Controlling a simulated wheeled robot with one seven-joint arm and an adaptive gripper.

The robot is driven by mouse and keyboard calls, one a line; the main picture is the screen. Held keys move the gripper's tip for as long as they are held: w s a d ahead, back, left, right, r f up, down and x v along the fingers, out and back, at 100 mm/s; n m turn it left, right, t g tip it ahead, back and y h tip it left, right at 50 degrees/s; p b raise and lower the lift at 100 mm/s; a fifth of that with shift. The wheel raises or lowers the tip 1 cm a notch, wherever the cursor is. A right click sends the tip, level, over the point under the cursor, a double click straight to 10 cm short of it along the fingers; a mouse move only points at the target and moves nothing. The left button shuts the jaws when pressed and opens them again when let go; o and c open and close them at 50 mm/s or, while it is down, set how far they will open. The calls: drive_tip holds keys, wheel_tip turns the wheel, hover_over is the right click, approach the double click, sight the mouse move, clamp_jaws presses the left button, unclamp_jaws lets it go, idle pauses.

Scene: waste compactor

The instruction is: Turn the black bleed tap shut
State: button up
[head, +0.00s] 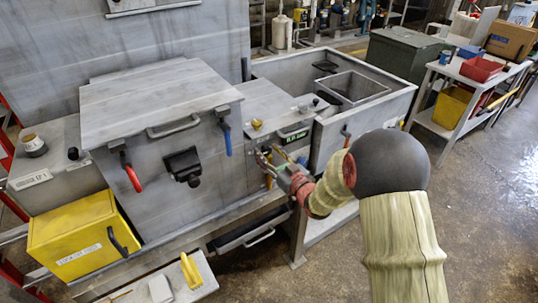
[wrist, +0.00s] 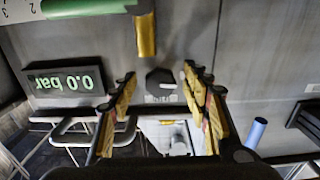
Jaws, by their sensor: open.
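The black tap (wrist: 160,82) is a small dark knob with a pale pointer mark, on a grey metal panel in the wrist view. A small label lies just below it, too blurred to read. My gripper (wrist: 159,74) is open, with its yellow-lined fingers to the left and right of the tap. The tap shows in the gap near the fingertips; I see no contact, and its depth between them is unclear. In the head view my gripper (head: 267,164) is at the front of the panel, right of the big lidded box, and I cannot make out the tap there.
A brass-coloured part (wrist: 146,34) sticks out above the tap in the wrist view. An inverted display (wrist: 65,82) reads 0.0 bar. A blue handle (head: 227,138), a red handle (head: 132,178) and a black latch (head: 184,165) are left of my gripper. A yellow box (head: 75,235) stands further left.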

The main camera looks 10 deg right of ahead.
drive_tip(key=shift+c, duration=0.2)
drive_tip(key=c, duration=1.1)
drive_tip(key=shift+m, duration=0.4)
drive_tip(key=m+p, duration=0.1)
drive_tip(key=m, duration=0.2)
drive_tip(key=shift+r+m, duration=0.1)
drive_tip(key=shift+m, duration=0.2)
drive_tip(key=m+p, duration=0.1)
drive_tip(key=m, duration=0.2)
drive_tip(key=shift+m+p, duration=0.35)
drive_tip(key=shift+m, duration=0.05)
drive_tip(key=m+p, duration=0.1)
drive_tip(key=m, duration=0.3)
drive_tip(key=shift+a+p, duration=0.1)
drive_tip(key=shift+p, duration=0.25)
drive_tip(key=m+p, duration=0.1)
drive_tip(key=m, duration=0.3)
drive_tip(key=shift+p, duration=0.3)
drive_tip(key=shift+m, duration=0.4)
